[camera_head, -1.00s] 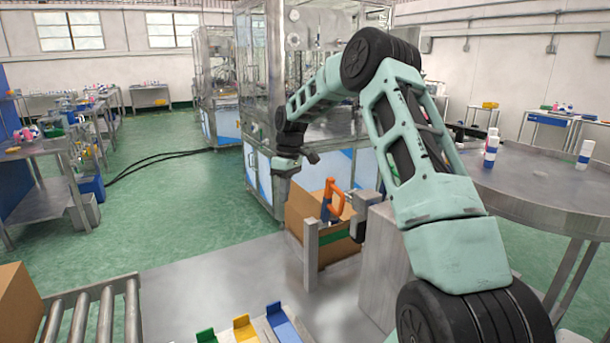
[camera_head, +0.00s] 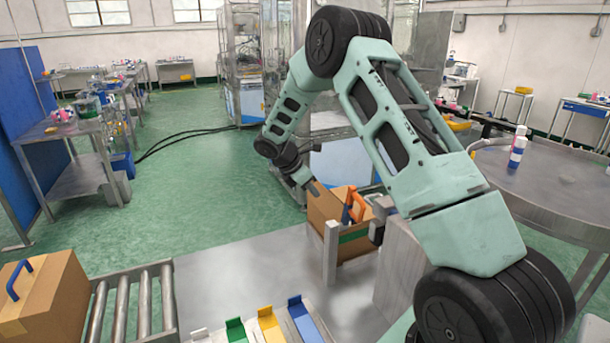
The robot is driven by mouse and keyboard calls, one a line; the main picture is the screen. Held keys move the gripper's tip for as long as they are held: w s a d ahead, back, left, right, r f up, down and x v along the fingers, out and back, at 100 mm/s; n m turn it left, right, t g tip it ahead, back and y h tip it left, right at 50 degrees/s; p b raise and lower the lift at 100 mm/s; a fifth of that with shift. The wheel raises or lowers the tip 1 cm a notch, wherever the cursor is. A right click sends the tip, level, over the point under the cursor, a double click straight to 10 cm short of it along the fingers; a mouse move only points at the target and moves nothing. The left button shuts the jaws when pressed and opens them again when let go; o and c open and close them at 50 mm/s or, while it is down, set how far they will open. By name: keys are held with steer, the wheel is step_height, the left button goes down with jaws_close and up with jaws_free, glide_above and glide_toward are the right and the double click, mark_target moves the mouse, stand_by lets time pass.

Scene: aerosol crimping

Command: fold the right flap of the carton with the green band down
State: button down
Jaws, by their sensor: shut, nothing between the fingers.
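The brown carton with the green band (camera_head: 355,236) stands on the grey metal table behind a metal post, right of the picture's middle. Its brown left side (camera_head: 322,208) rises beside my gripper. My gripper (camera_head: 315,190) points down and right at the carton's upper left edge. It is small and dark here, and I cannot tell whether it touches the cardboard. An orange and blue tool (camera_head: 355,207) stands at the carton and covers part of it. The right flap cannot be made out clearly; the post, the tool and my arm hide much of that side.
A second carton (camera_head: 45,300) with a blue handle sits at the left by a roller conveyor (camera_head: 125,300). Green, yellow and blue trays (camera_head: 270,325) lie at the front edge. A round steel table (camera_head: 540,190) stands right. The metal table (camera_head: 250,270) is clear between.

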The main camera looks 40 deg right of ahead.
mark_target(334, 200)
steer(key=shift+s+d+f+p, duration=0.25)
steer(key=shift+d+f+p, duration=0.2)
steer(key=shift+d, duration=0.4)
steer(key=shift+s+d+f+p, duration=0.3)
steer(key=shift+d+f, duration=0.1)
steer(key=shift+d, duration=0.4)
steer(key=shift+s+d+f+p, duration=0.2)
steer(key=shift+d+f+p, duration=0.25)
steer(key=shift+d, duration=0.4)
steer(key=shift+d, duration=0.15)
